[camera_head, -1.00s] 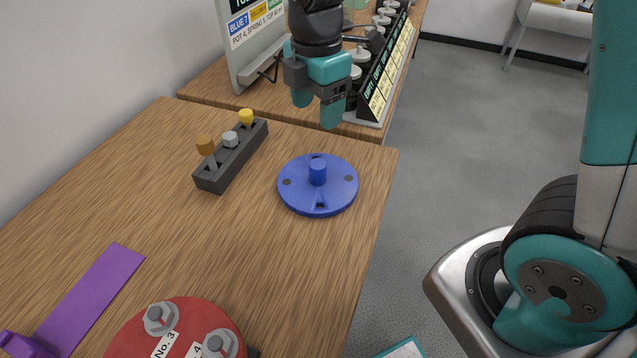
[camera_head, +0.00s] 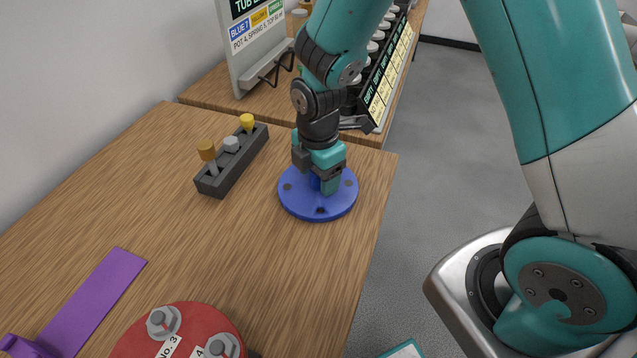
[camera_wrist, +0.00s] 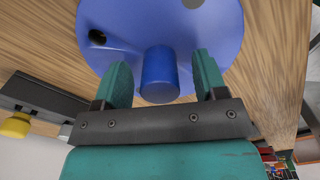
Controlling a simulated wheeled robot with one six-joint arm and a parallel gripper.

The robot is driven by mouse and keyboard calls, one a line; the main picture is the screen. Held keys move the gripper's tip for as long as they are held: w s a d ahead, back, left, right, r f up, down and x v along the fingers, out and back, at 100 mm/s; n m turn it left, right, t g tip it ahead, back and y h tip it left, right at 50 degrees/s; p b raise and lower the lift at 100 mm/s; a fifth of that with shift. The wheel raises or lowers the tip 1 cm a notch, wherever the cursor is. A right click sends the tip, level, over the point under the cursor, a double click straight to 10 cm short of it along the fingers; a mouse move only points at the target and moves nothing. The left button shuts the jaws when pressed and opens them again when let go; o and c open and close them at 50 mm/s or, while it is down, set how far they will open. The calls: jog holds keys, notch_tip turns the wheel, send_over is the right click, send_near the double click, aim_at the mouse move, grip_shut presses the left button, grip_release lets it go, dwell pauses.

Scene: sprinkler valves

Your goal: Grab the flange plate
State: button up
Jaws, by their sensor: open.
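The flange plate is a round blue disc (camera_head: 318,208) with a raised round knob at its centre and small holes. It lies flat on the wooden table near the right edge. My gripper (camera_head: 322,184) is down over its middle, pointing at the disc. In the wrist view the plate (camera_wrist: 220,30) fills the upper middle, and its blue knob (camera_wrist: 160,75) stands between the two teal fingers. My gripper (camera_wrist: 163,80) is open, with a gap on each side of the knob. In the head view my gripper hides much of the knob.
A dark block with yellow, grey and orange-brown knobs (camera_head: 232,160) stands left of the plate. A red disc with grey bolts (camera_head: 190,330) and a purple strip (camera_head: 95,300) lie nearer. Behind are a sign board (camera_head: 255,50) and a labelled rack (camera_head: 384,85). The middle of the table is clear.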

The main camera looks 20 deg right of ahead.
grip_shut()
jog(key=shift+r, duration=0.1)
dwell(0.4)
